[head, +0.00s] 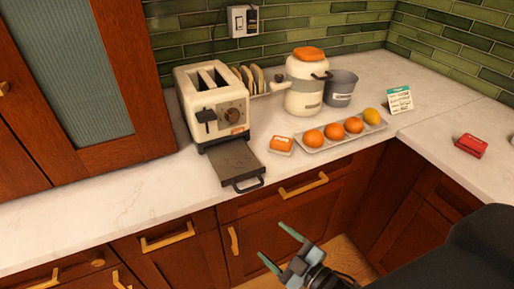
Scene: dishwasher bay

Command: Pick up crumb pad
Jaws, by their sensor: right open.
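A small orange block (281,143) with a pale label lies on the counter, right of the toaster's pulled-out tray; it looks like the crumb pad, but its label is too small to read. A cream toaster (212,98) stands behind it to the left. The toaster's dark crumb tray (236,161) sticks out over the counter's front, with its handle at the edge. My right gripper (278,247) is open and empty, in front of the lower cabinets, below the block in the picture. The two fingers are apart and touch nothing. My left gripper is not in view.
A long tray (309,148) holds oranges and a lemon right of the block. A cream jar (307,88), a grey pot (341,88) and a rack of slices (257,79) stand behind. A red box (471,146) lies at right. The front-left counter (110,205) is clear.

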